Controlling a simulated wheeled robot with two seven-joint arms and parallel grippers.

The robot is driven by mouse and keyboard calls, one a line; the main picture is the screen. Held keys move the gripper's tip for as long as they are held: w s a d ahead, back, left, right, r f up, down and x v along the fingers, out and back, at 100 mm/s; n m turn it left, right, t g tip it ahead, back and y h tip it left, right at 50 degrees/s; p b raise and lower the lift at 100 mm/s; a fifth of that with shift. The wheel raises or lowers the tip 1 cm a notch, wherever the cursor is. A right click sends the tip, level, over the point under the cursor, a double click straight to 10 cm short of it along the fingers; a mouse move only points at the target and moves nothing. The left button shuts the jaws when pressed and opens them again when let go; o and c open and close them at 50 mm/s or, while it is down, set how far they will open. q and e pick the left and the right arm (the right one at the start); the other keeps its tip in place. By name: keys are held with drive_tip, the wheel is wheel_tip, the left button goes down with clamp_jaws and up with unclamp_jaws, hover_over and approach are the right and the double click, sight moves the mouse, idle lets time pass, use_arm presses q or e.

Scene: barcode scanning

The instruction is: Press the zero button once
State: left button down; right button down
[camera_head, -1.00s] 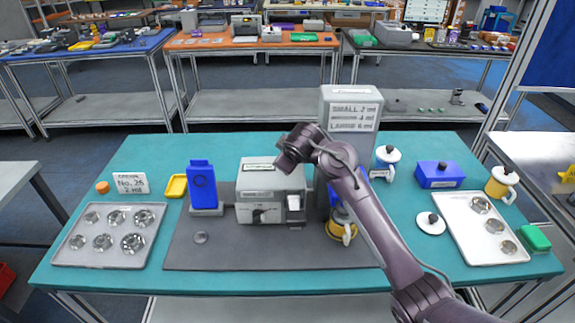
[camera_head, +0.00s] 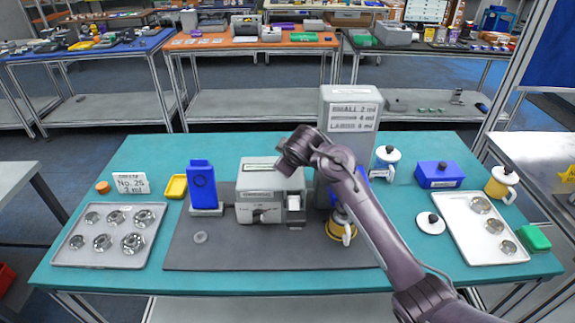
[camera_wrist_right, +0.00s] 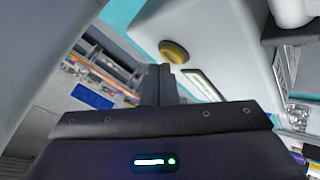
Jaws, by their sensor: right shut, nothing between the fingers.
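In the right wrist view, a round gold-yellow button (camera_wrist_right: 174,52) sits on a pale grey surface, just beyond my fingertips. I cannot read any marking on it. My right gripper (camera_wrist_right: 160,73) is shut and empty, its fingertips appearing just below and left of the button. I cannot tell whether they touch it. In the head view my right arm reaches in from the lower right, its wrist over the grey boxy machine (camera_head: 258,180); the fingers are hidden there. The machine has a small dial (camera_head: 262,213) on its front. My left gripper is not in view.
A tall grey box with a size label (camera_head: 352,116) stands behind my arm. A blue upright device (camera_head: 202,182) stands left of the machine. Trays of metal parts lie at left (camera_head: 83,255) and right (camera_head: 462,210).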

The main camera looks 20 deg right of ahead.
drive_tip(key=shift+f, duration=0.5)
idle(0.8)
drive_tip(key=shift+r, duration=0.1)
drive_tip(key=shift+r+p, duration=0.75)
drive_tip(key=shift+p, duration=0.15)
wheel_tip(320, 180, up, 5)
drive_tip(key=p, duration=0.5)
drive_tip(key=shift+r, duration=0.1)
idle(0.4)
